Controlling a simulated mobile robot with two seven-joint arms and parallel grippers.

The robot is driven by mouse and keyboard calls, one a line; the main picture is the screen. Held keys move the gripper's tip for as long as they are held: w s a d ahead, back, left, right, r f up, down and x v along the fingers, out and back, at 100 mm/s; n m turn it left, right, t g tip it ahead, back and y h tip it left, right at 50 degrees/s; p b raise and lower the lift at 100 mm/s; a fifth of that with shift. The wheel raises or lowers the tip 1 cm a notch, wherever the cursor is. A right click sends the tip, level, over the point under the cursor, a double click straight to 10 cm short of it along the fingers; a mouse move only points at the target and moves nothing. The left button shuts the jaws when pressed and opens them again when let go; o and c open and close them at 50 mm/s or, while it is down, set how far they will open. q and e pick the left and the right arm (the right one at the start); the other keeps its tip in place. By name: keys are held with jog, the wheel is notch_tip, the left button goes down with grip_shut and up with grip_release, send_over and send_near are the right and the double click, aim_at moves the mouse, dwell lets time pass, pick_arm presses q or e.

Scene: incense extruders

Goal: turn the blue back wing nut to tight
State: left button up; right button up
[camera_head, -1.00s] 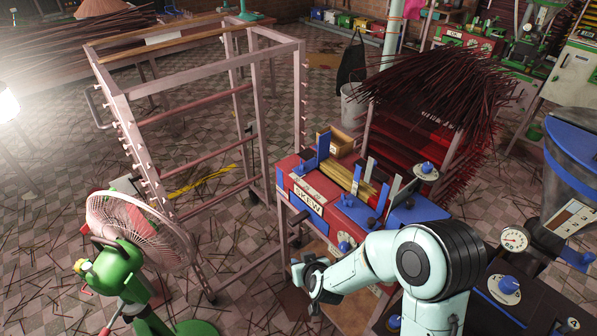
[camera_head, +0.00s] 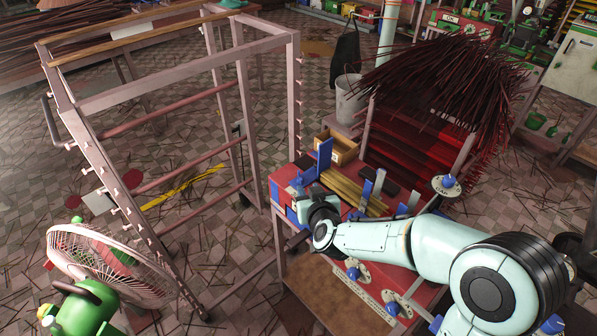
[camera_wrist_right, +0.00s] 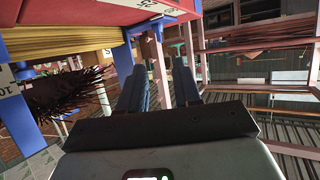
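The red and blue machine (camera_head: 279,180) stands in the middle of the head view. A blue wing nut (camera_head: 352,273) with a white dial sits on its near side, and another (camera_head: 393,308) is further right. A blue knob on a round white dial (camera_head: 447,182) is at the upper right. I cannot tell which is the back wing nut; my arm hides part of the machine's top. My right gripper (camera_head: 314,205) is at the machine's left end, near the upright blue plate (camera_head: 324,155). In the wrist view its two fingers (camera_wrist_right: 160,88) are apart with nothing visible between them. My left gripper is out of view.
Pale sticks (camera_head: 352,190) lie on the machine beside a wooden box (camera_head: 340,147). Dark incense sticks (camera_head: 440,85) are heaped behind it. An empty pinkish rack (camera_head: 190,68) and a fan (camera_head: 105,262) stand left. Tiled floor lies between rack and machine.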

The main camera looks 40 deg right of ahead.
aim_at(300, 175)
jog(key=b+x, duration=0.1)
jog(key=x, duration=1.1)
jog(key=shift+s+f+b, duration=0.1)
jog(key=shift+f+b, duration=0.1)
jog(key=shift+b, duration=0.1)
grip_shut()
